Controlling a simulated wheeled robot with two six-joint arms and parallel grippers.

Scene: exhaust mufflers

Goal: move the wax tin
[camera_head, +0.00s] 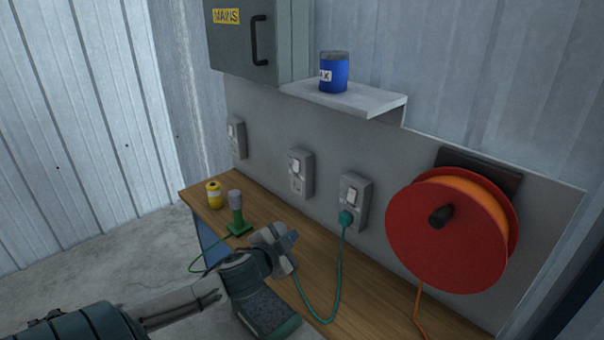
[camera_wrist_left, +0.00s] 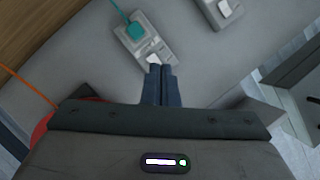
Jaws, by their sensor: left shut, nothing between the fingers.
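A blue tin (camera_head: 333,74) with a grey top and a partly visible white label, ending in what looks like "AK", stands upright on the small wall shelf (camera_head: 375,101). A small yellow tin (camera_head: 214,195) with a pale band stands at the far left end of the wooden bench. I cannot read which of the two is the wax tin. My left gripper (camera_head: 292,237) is over the bench, right of the yellow tin and well below the shelf, apart from both. In the left wrist view its fingers (camera_wrist_left: 161,84) are shut and empty. My right gripper is not in view.
A green lamp-like thing (camera_head: 237,215) with a grey top stands beside the yellow tin. A teal plug (camera_head: 346,218) sits in a wall socket, its cable hanging over the bench (camera_head: 350,285). A red reel (camera_head: 432,235) is at right; a grey MAINS box (camera_head: 243,45) hangs left of the shelf.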

